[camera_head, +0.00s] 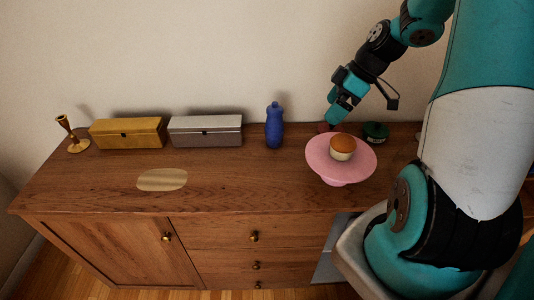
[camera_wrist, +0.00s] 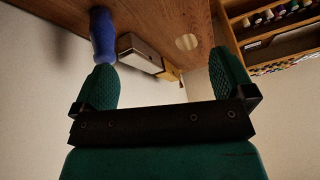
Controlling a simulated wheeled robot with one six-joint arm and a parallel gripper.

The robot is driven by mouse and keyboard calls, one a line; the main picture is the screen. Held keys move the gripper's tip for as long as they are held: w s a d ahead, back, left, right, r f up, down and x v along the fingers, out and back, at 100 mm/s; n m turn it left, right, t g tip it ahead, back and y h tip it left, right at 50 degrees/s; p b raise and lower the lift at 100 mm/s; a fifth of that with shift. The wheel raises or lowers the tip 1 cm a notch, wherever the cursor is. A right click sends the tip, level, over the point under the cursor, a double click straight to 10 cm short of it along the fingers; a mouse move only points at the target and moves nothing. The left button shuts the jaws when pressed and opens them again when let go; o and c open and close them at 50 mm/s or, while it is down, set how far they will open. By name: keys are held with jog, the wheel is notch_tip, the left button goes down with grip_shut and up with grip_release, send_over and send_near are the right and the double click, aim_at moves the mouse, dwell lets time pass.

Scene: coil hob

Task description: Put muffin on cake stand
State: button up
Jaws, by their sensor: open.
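The muffin (camera_head: 342,147), with a brown top and pale sides, sits on the pink cake stand (camera_head: 322,166) at the right of the wooden cabinet. My gripper (camera_head: 331,124) is behind and slightly above the stand in the head view, apart from the muffin. In the wrist view my gripper (camera_wrist: 163,85) shows its two green fingers wide apart with nothing between them. The muffin and the cake stand are not seen in the wrist view.
On the cabinet top (camera_head: 225,190) stand a blue bottle (camera_head: 274,126), a silver box (camera_head: 205,131), a gold box (camera_head: 128,133), a brass candlestick (camera_head: 72,136) and a dark green item (camera_head: 375,132). A flat pale oval (camera_head: 162,180) lies at left. The centre front is clear.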

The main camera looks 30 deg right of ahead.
jog(key=a+r+g, duration=0.1)
jog(key=a+r, duration=0.2)
jog(key=a, duration=0.4)
jog(key=a+r, duration=0.3)
jog(key=a, duration=0.5)
jog(key=s+a+r+g, duration=0.1)
jog(key=s+a+r, duration=0.1)
jog(key=s+a, duration=0.5)
jog(key=s+a+r+m+g, duration=0.1)
jog(key=s+a+r, duration=0.1)
jog(key=s+a, duration=0.6)
jog(key=shift+s+a+r, duration=0.3)
jog(key=shift+a, duration=0.35)
